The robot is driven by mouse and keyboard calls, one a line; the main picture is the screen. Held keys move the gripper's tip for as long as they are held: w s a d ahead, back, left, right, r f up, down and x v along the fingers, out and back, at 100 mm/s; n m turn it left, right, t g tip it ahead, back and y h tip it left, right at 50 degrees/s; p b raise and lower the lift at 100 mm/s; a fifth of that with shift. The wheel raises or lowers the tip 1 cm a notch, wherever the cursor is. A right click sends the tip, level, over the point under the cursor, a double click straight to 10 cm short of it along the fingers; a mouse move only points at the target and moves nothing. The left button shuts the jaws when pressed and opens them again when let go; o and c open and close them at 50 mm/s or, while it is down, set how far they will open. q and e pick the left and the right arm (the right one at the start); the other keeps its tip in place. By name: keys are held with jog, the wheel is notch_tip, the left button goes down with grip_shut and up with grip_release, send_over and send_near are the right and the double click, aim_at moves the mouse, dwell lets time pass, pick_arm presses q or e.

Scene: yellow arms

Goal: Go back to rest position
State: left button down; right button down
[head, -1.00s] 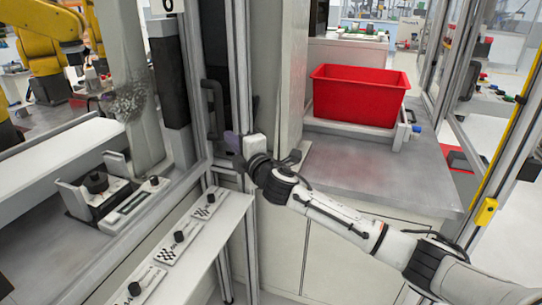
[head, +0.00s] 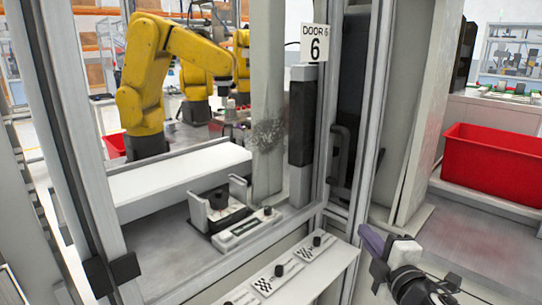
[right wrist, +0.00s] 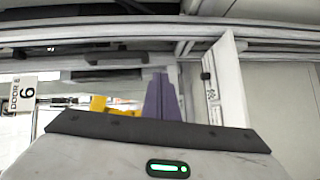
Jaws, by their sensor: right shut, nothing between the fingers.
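My right gripper (head: 374,242) is at the lower right of the head view, with purple fingers and a white and black wrist. It is raised in front of the door frame, to the right of the shelf with black knobs. In the right wrist view its purple fingers (right wrist: 162,98) are together with nothing between them. My left gripper is in neither view.
The door 6 sign (head: 315,44) hangs on the frame above a dark handle (head: 340,152). A white shelf (head: 335,265) with knobbed plates is left of my right gripper. A red bin (head: 492,165) stands on a counter at right. A yellow robot arm (head: 145,85) stands behind the opening.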

jog(key=s+a+f+m+g+y, duration=0.1)
jog(key=s+a+f+m+g, duration=0.2)
jog(key=s+f, duration=0.6)
jog(key=s+a+f+m+g+y, duration=0.15)
jog(key=s+a+f+m, duration=0.35)
jog(key=f, duration=0.8)
jog(key=s+f+m+g, duration=0.2)
jog(key=s+f, duration=0.3)
jog(key=s, duration=0.4)
jog(key=s+f+m+g, duration=0.1)
jog(key=s+f+m, duration=0.4)
jog(key=s, duration=0.5)
jog(key=shift+a+f+g+h, duration=0.35)
jog(key=shift+f+h, duration=0.1)
jog(key=shift+f, duration=0.3)
